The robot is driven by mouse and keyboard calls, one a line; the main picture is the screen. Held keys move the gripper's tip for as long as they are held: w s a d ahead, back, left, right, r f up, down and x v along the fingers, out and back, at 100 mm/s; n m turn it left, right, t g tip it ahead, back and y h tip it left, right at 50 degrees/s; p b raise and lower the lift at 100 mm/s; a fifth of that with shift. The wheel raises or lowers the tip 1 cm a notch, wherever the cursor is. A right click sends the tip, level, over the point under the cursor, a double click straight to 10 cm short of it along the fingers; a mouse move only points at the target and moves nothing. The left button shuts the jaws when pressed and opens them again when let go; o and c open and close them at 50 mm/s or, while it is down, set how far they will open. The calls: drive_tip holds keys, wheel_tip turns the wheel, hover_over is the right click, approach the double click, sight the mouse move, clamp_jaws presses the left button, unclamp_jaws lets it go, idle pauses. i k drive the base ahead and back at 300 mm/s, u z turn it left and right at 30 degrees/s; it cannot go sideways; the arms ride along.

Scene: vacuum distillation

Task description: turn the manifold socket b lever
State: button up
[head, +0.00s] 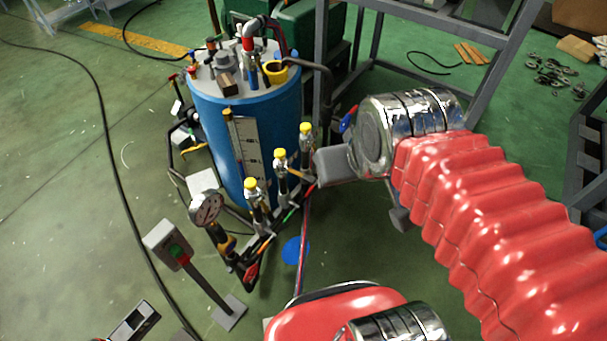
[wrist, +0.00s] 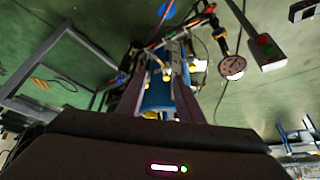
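The manifold (head: 268,232) is a dark rail in front of the blue tank. It carries three upright sockets with yellow caps: a near one (head: 251,187), a middle one (head: 280,158) and a far one (head: 306,131). No letter is readable, so I cannot tell from markings which is b. Small coloured levers sit low on the rail, partly hidden. My gripper (head: 328,167) is right of the far and middle sockets in the head view; its fingers are mostly hidden there. In the wrist view my gripper (wrist: 160,65) shows two fingers apart, with yellow caps and tank visible between them.
The blue tank (head: 218,130) stands behind the manifold with pipes on top. A pressure gauge (head: 206,208) is at the rail's near end. A grey switch post (head: 168,243) stands left of it. A grey metal frame (head: 385,58) is behind my arm. Green floor is open at left.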

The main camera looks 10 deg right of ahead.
sight(307, 178)
drive_tip(key=k, duration=0.85)
drive_tip(key=u, duration=0.65)
drive_tip(key=i, duration=1)
drive_tip(key=u, duration=0.1)
